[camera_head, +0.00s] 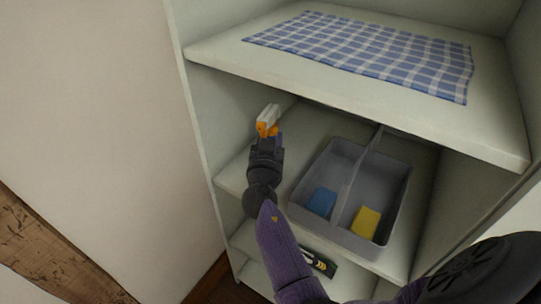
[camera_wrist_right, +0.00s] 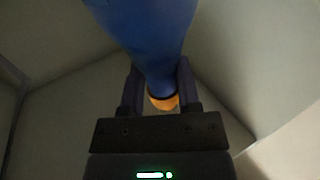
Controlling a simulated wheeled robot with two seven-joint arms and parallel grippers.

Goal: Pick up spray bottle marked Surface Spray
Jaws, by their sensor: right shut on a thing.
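A spray bottle with a white and orange spray head (camera_head: 267,119) is on the middle shelf level at the left. In the right wrist view its blue body (camera_wrist_right: 150,32) rises between the fingers, with an orange part at its lower end. No label can be read. My right gripper (camera_head: 266,138) is shut on the bottle; its fingers (camera_wrist_right: 158,88) lie on both sides of it in the wrist view. The bottle's base is hidden, so I cannot tell whether it touches the shelf. My left gripper is not in view.
A grey caddy (camera_head: 390,205) with a handle stands to the right on the same shelf, holding a blue sponge (camera_head: 321,201) and a yellow sponge (camera_head: 366,221). A checked cloth (camera_head: 365,52) lies on the shelf above. A dark item (camera_head: 318,263) lies below. The cabinet's left side wall is close.

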